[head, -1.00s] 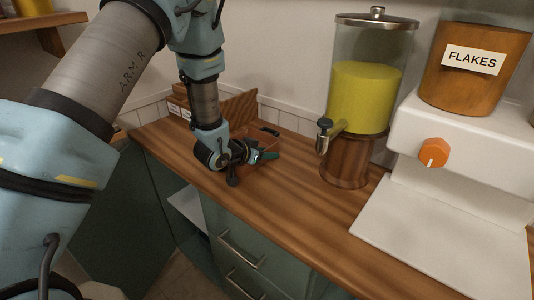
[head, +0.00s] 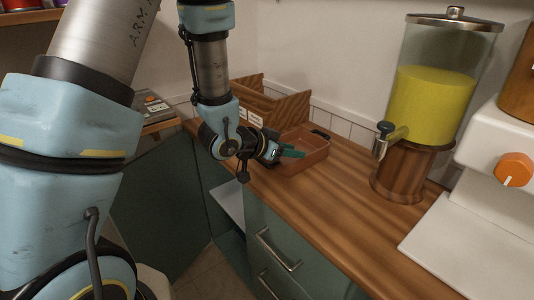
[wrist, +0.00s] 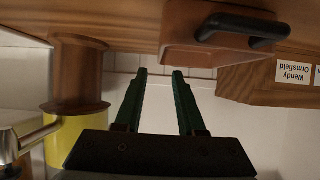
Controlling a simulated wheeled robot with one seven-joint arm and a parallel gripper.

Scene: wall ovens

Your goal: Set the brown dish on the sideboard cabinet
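The brown dish (head: 312,157) is a reddish-brown, box-like tray with black handles, sitting on the wooden counter (head: 335,203) above green drawers. In the wrist view, which looks upside down, the dish (wrist: 185,36) and its black handle (wrist: 243,27) show at the top. My gripper (head: 298,153) is at the dish's near left side in the head view. In the wrist view my gripper (wrist: 161,72) has its two green fingers apart with nothing between them. Whether a finger touches the dish I cannot tell. I cannot tell which cabinet is the sideboard.
Wooden holders with name labels (head: 283,106) stand behind the dish. A drink dispenser (head: 430,110) with yellow liquid and a white machine (head: 480,215) stand to the right. A dark green cabinet (head: 160,200) is at left.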

